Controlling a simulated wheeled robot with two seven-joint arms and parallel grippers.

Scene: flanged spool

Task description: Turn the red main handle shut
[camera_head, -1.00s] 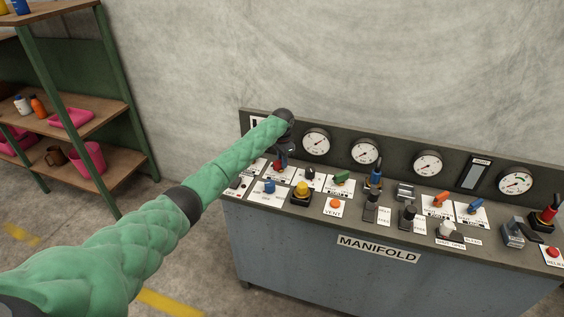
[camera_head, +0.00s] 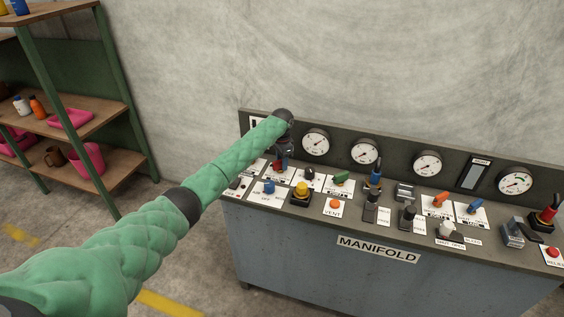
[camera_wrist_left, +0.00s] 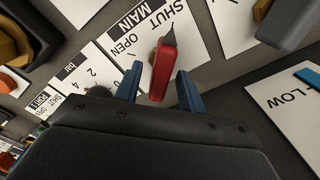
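The red main handle (camera_wrist_left: 160,75) shows in the left wrist view on a white plate (camera_wrist_left: 196,48) marked SHUT, OPEN and MAIN. A dark tapered piece at its upper end lies near the word SHUT. My left gripper (camera_wrist_left: 158,88) is open, with one blue finger on each side of the handle and a gap visible on both sides. Whether the fingers reach down around it or stay just above it, I cannot tell. In the head view, the left gripper (camera_head: 283,150) is over the panel's left end, and the red handle (camera_head: 280,165) is partly hidden under it. My right gripper is out of view.
The MANIFOLD console (camera_head: 330,250) carries close-set controls: a blue knob (camera_head: 269,187), a yellow knob (camera_head: 301,190), a green handle (camera_head: 343,177) and several levers. Gauges (camera_head: 316,142) line its back panel. A shelf rack (camera_head: 75,120) stands at left.

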